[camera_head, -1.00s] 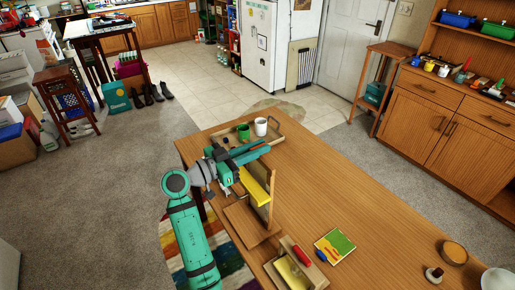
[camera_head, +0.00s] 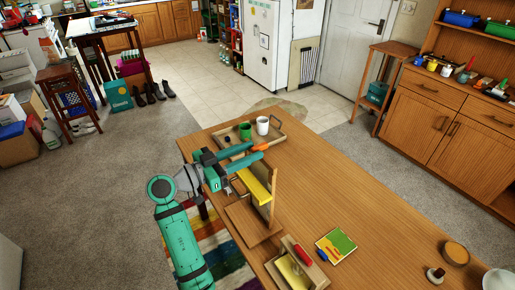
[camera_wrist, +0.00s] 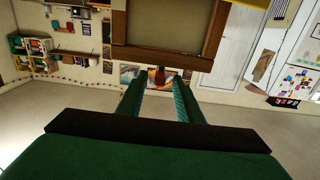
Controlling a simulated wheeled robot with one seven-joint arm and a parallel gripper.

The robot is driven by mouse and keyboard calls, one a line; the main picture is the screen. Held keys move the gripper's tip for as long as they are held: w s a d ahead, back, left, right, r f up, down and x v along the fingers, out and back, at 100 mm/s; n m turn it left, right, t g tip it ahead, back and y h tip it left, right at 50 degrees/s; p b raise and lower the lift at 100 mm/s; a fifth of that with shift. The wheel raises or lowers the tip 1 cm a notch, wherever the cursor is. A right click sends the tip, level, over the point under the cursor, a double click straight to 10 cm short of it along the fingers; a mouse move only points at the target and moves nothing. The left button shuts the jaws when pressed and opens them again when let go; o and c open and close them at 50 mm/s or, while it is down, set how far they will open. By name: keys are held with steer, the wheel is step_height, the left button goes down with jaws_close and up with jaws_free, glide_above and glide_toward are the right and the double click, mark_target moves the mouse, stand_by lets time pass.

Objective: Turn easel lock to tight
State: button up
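The easel (camera_head: 276,192) stands upright on the wooden table, with a yellow ledge on its left side. An orange knob (camera_head: 260,147), apparently the easel lock, shows near its top. My gripper (camera_head: 262,151) is beside it, its two teal fingers pointing right toward the knob. In the wrist view, the fingers of my gripper (camera_wrist: 159,98) are apart with a clear gap. A reddish-brown knob (camera_wrist: 160,77) appears in line with that gap, just beyond the fingertips, below the easel's wooden frame (camera_wrist: 160,54). Whether the fingers touch the knob, and its lock setting, I cannot tell.
A tray (camera_head: 279,132) with a green mug (camera_head: 245,131) and a white mug (camera_head: 262,125) lies behind my gripper. The table's right middle is clear.

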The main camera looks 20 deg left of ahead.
steer(key=v, duration=0.6)
steer(key=shift+s+a, duration=0.2)
steer(key=shift+s, duration=0.1)
